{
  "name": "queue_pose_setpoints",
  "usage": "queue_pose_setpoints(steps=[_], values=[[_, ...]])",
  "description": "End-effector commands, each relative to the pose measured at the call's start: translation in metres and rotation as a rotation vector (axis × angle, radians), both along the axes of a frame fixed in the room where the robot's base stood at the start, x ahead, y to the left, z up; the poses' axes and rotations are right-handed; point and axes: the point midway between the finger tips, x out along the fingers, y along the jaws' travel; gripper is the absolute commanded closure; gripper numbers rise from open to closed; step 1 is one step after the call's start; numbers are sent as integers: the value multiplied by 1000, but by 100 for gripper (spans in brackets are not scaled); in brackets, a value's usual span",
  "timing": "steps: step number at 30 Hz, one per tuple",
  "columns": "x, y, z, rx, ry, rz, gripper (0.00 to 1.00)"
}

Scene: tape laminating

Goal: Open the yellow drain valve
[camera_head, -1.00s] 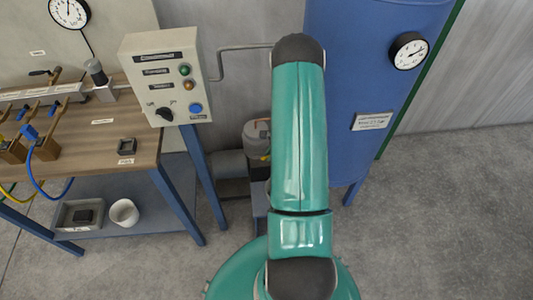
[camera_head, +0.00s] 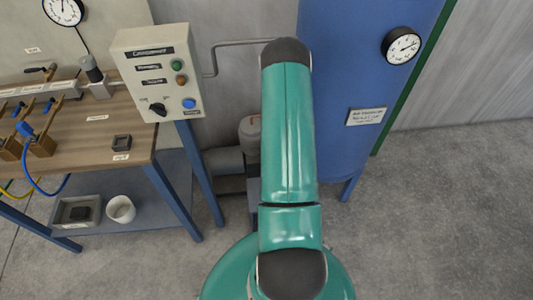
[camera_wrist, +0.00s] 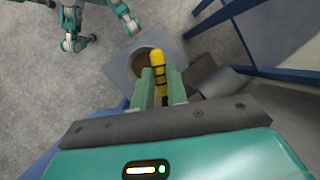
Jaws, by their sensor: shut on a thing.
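In the wrist view the yellow drain valve handle (camera_wrist: 157,68) is a yellow bar with dark bands. It stands out lengthwise between the fingers of my gripper (camera_wrist: 158,82), which is shut on it. Beneath it is a grey square plate or box with a round dark opening (camera_wrist: 148,60). The valve body is hidden. In the head view my green arm reaches toward the blue tank (camera_head: 345,80) and hides my gripper and the valve.
A control box (camera_head: 158,75) stands left of my arm, beside a wooden-topped bench (camera_head: 85,135) with blue legs. A grey cylindrical unit (camera_head: 250,135) stands on the floor near the tank. A white cup (camera_head: 121,209) sits on the lower shelf. Floor to the right is clear.

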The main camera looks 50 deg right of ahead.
Motion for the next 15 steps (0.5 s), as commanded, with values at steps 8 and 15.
queue_pose_setpoints(steps=[8, 15], values=[[-9, -8, 0, -2, -2, 229, 100], [-13, -13, 0, -1, -2, 367, 100]])
